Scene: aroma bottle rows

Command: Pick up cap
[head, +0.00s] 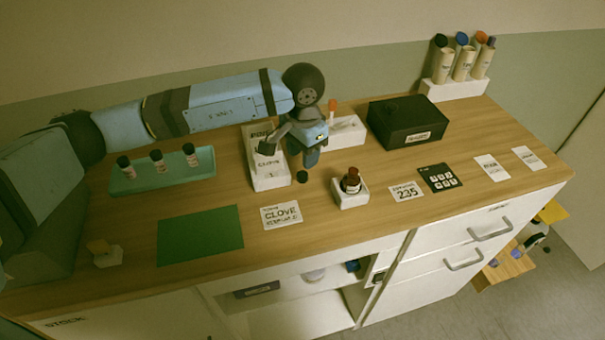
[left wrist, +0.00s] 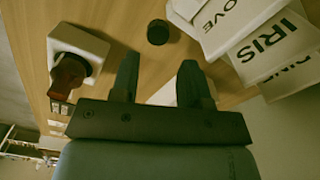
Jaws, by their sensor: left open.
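A small dark round cap (head: 302,177) lies on the wooden tabletop between the white card box and a small white holder. In the left wrist view the cap (left wrist: 158,32) is beyond my fingertips, roughly in line with the gap between them. My left gripper (head: 310,160) points down above the table just behind the cap. In the left wrist view the left gripper (left wrist: 160,62) is open, with nothing between its two fingers. A brown bottle (head: 351,183) stands in the white holder, right of the cap. My right gripper is not in view.
A white box (head: 271,180) of labelled cards stands left of the cap. A clove card (head: 281,215) and green mat (head: 200,235) lie in front. A green tray (head: 135,184) holds several bottles. A black box (head: 407,120) stands behind right. Bare wood surrounds the cap.

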